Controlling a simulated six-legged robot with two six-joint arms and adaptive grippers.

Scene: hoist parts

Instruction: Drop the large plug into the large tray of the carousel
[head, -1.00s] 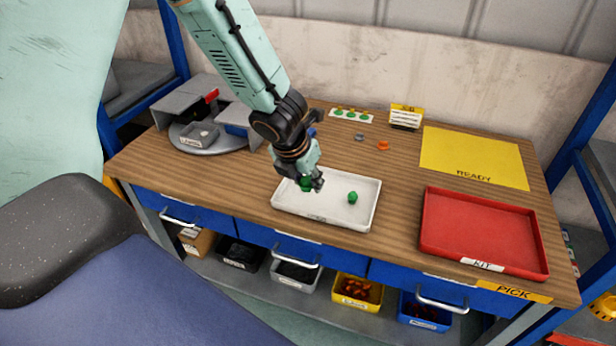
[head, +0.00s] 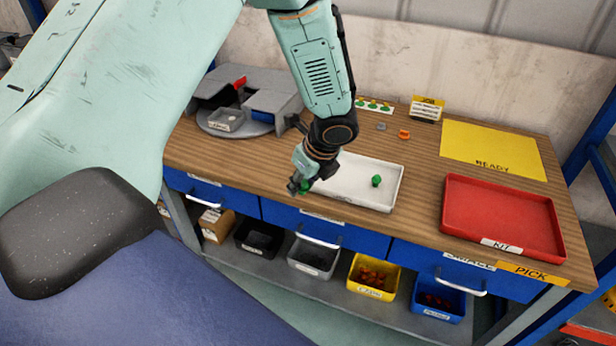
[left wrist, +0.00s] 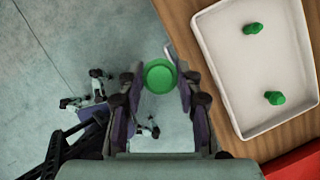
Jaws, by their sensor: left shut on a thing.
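My left gripper (head: 300,187) is shut on a green plug (left wrist: 160,76), which shows between its fingers in the left wrist view. In the head view the gripper is at the left end of the white tray, over the bench's front edge. The carousel (head: 213,131) stands at the back left of the bench, a round grey turntable with grey walls, a light grey labelled tray (head: 226,120) and a blue tray (head: 262,117). I cannot tell which is the large tray. My right gripper is not in view.
The white tray (head: 378,204) holds another green plug (head: 376,181); the left wrist view shows two there. A red kit tray (head: 545,254) and yellow ready mat (head: 490,140) lie to the right. Bare wood lies between carousel and white tray.

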